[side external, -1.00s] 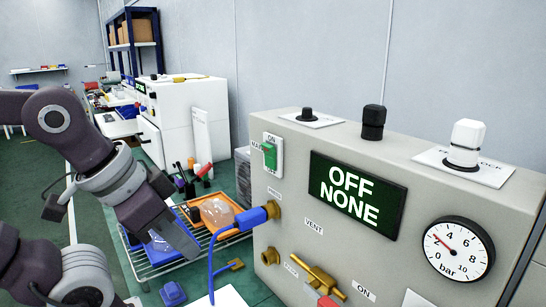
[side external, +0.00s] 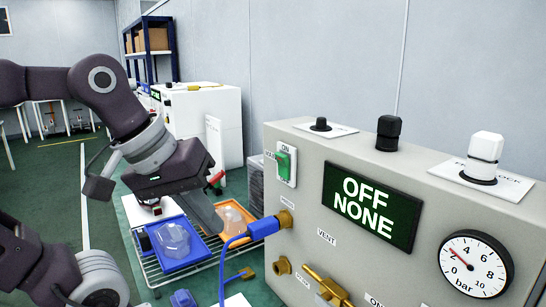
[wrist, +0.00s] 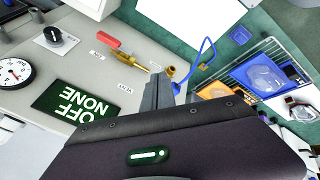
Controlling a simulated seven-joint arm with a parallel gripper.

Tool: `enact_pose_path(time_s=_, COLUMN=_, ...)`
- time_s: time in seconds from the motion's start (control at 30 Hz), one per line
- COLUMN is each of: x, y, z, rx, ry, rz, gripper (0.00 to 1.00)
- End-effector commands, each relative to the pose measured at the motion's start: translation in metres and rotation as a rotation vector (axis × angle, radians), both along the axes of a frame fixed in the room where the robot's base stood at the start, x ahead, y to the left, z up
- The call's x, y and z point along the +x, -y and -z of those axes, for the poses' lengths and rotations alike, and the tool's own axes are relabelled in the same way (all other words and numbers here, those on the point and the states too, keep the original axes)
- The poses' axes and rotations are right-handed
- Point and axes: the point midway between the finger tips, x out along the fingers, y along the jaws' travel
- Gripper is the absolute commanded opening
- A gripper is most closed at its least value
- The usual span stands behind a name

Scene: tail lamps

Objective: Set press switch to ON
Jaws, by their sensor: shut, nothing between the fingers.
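A green rocker switch (side external: 285,164) sits on a white plate marked ON at the upper left of the grey panel's (side external: 305,235) front face. Its lower marking is not readable. The panel's display (side external: 372,206) reads OFF NONE; it also shows upside down in the wrist view (wrist: 75,103). My gripper (side external: 217,227) is shut and empty, left of and below the switch and apart from it. In the wrist view my gripper's fingers (wrist: 157,92) are together beside the panel edge. The switch cannot be made out in the wrist view.
A blue plug with hose (side external: 262,228) enters the panel just right of my fingertips. A brass valve (side external: 328,287) and a gauge (side external: 475,264) are on the panel. A wire rack holds a blue tray (side external: 183,262) and an orange tray (side external: 248,212). Knobs stand on top.

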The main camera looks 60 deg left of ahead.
Motion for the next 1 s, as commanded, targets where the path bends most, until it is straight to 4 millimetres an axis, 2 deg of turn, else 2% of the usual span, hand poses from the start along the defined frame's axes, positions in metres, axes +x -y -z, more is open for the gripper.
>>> enact_pose_path(time_s=0.03, x=0.013, y=-0.011, z=-0.017, rx=-0.144, ry=0.004, rz=-0.273, gripper=0.0)
enact_pose_path(time_s=0.1, x=0.029, y=-0.026, z=-0.041, rx=-0.374, ry=0.013, rz=-0.681, gripper=0.0)
enact_pose_path(time_s=0.2, x=0.048, y=-0.05, z=-0.073, rx=-0.692, ry=0.029, rz=-1.217, gripper=0.0)
enact_pose_path(time_s=0.3, x=0.059, y=-0.073, z=-0.098, rx=-0.956, ry=0.042, rz=-1.632, gripper=0.0)
enact_pose_path(time_s=0.4, x=0.065, y=-0.087, z=-0.114, rx=-1.134, ry=0.046, rz=-1.893, gripper=0.0)
enact_pose_path(time_s=0.53, x=0.068, y=-0.095, z=-0.12, rx=-1.227, ry=0.046, rz=-2.025, gripper=0.0)
enact_pose_path(time_s=0.63, x=0.074, y=-0.095, z=-0.112, rx=-1.233, ry=0.043, rz=-2.034, gripper=0.0)
enact_pose_path(time_s=1.0, x=0.119, y=-0.093, z=-0.045, rx=-1.227, ry=0.038, rz=-2.031, gripper=0.0)
